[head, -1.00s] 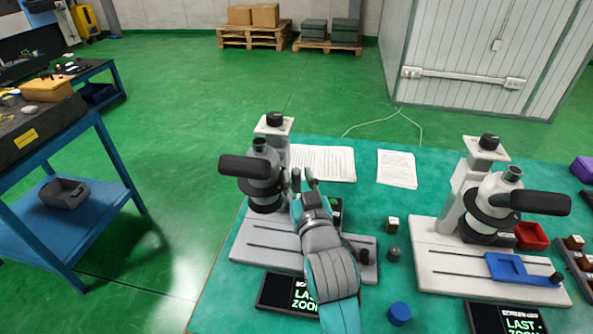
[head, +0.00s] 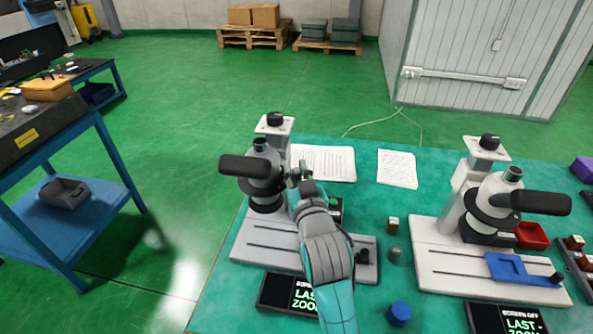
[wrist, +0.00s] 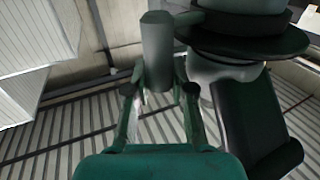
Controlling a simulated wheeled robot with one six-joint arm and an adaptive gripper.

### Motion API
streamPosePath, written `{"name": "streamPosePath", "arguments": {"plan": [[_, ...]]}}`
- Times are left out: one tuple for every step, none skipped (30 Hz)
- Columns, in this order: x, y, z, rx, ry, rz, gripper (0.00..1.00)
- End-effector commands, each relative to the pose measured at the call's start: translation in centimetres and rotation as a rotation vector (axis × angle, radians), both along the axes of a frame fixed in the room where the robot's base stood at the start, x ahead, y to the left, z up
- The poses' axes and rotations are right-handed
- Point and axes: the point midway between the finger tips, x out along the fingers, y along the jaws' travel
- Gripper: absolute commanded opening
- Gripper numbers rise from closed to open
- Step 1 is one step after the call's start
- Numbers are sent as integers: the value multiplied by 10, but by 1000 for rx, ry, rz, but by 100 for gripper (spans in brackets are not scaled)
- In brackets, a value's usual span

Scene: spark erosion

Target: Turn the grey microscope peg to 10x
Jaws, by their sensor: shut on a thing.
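The grey microscope (head: 264,154) stands at the left end of the teal table, with a black eyepiece pointing left. My gripper (head: 298,174) is at the right side of its head, fingers pointing at it. In the wrist view, my gripper (wrist: 160,92) has a finger on each side of the upright grey peg (wrist: 157,50) and is shut on it. The peg is hard to make out in the head view, and no scale mark on it can be read. A dark display (head: 290,293) in front of the microscope shows "LAST" and a partly covered line.
A white microscope (head: 497,195) with a blue part (head: 520,268) on its base stands to the right. Small pieces and a blue cylinder (head: 399,313) lie between. Papers (head: 325,163) lie behind.

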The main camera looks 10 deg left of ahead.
Motion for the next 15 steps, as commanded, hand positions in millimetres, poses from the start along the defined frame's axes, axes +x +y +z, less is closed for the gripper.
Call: {"name": "streamPosePath", "arguments": {"plan": [[0, 0, 0, 0, 0, 2, 0], [0, 0, 0, 0, 0, 4, 0], [1, -1, 0, 0, 0, 8, 0], [1, -1, 0, 1, 0, 12, 0], [2, -1, 0, 1, 0, 17, 0], [3, -1, 0, 1, 0, 25, 0], [3, -1, 0, 2, 1, 32, 0], [4, -1, 0, 1, 0, 41, 0], [5, -2, 0, 2, 1, 54, 0], [6, -2, 0, 1, 0, 65, 0], [8, -2, 0, 2, 1, 77, 0], [9, -2, 0, 2, 1, 95, 0], [10, -2, 0, 2, 1, 110, 0], [11, -2, 0, 2, 0, 125, 0], [13, -3, 1, 2, 0, 147, 0]]}}
